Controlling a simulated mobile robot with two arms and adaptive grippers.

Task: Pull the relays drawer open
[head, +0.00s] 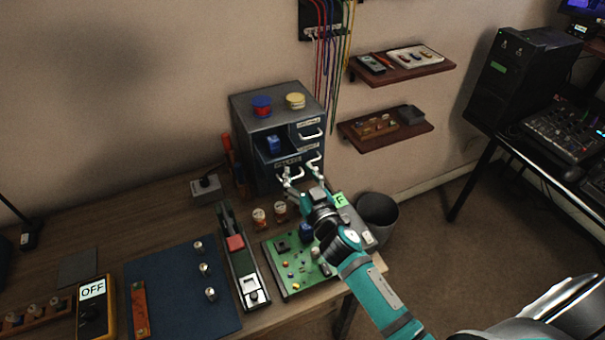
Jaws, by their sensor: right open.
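A dark grey drawer cabinet (262,112) stands at the back of the workbench against the wall. It has several small labelled drawers with pale handles; the labels are too small to read surely, so I cannot tell which is the relays drawer. An upper left compartment looks open, with a blue part (273,143) in it. My right gripper (302,179) is open in front of the lower drawers, its fingertips close to the pale handles. I cannot tell whether they touch. It partly hides the lower drawer fronts. My left gripper is not in view.
A green circuit board (292,264) lies below my right arm. Jars (259,218), a long device with a red block (235,243) and a blue mat (180,292) are to the left. A bin (378,213) stands right of the bench. Shelves (404,66) hang on the wall.

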